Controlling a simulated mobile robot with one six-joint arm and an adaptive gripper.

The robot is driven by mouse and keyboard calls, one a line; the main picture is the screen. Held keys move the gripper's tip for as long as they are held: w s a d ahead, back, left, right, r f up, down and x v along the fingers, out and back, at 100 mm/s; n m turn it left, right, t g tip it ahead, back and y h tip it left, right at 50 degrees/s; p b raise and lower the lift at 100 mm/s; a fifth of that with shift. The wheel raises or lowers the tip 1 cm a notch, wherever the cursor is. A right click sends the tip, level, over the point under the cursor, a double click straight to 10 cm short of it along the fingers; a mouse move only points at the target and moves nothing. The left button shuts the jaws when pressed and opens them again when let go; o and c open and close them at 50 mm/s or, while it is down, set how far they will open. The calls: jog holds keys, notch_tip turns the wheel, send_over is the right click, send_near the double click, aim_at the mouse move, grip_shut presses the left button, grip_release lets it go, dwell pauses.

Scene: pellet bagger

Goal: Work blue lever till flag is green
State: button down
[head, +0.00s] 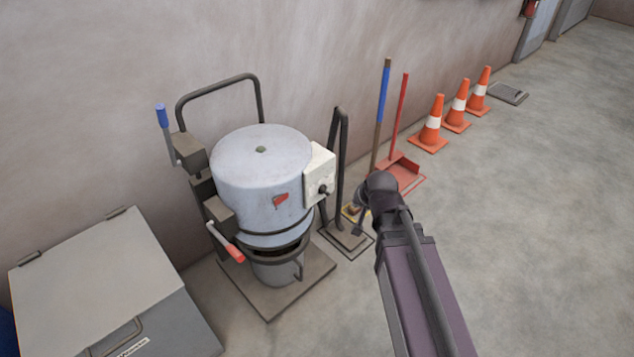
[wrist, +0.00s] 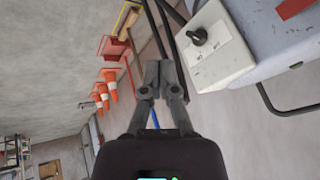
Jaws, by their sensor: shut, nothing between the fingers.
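The blue lever (head: 163,118) stands upright at the left of the grey bagger (head: 255,160), its grey rod rising from a dark box. The flag (head: 281,199) on the bagger's front is red. In the wrist view the bagger (wrist: 280,25) shows at the upper right, and the blue lever does not show. My gripper (wrist: 158,66) is shut and empty, in free air beside the bagger's white switch box (wrist: 213,45). In the head view my gripper is mostly hidden behind my arm, to the right of the bagger and far from the blue lever.
A red-handled lever (head: 232,250) sits low on the bagger's left front, above a bucket (head: 278,268). A grey bin (head: 110,290) stands at the lower left. A dark rail (head: 341,165), a broom (head: 382,105), a red dustpan (head: 400,172) and orange cones (head: 432,125) line the wall. Floor at right is clear.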

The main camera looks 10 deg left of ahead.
jog(key=s+d+f+g+h, duration=0.1)
jog(key=s+d+g, duration=0.1)
jog(key=s+d, duration=0.3)
jog(key=s+d+f+g+h, duration=0.1)
jog(key=s+d+g+h, duration=0.1)
jog(key=d, duration=1)
jog(key=s+g, duration=0.1)
jog(key=s, duration=0.1)
jog(key=shift+s+d+f+n+g, duration=0.15)
jog(key=shift+s+f+n+g, duration=0.15)
jog(key=shift+s+f+n, duration=0.1)
jog(key=c, duration=0.6)
grip_release()
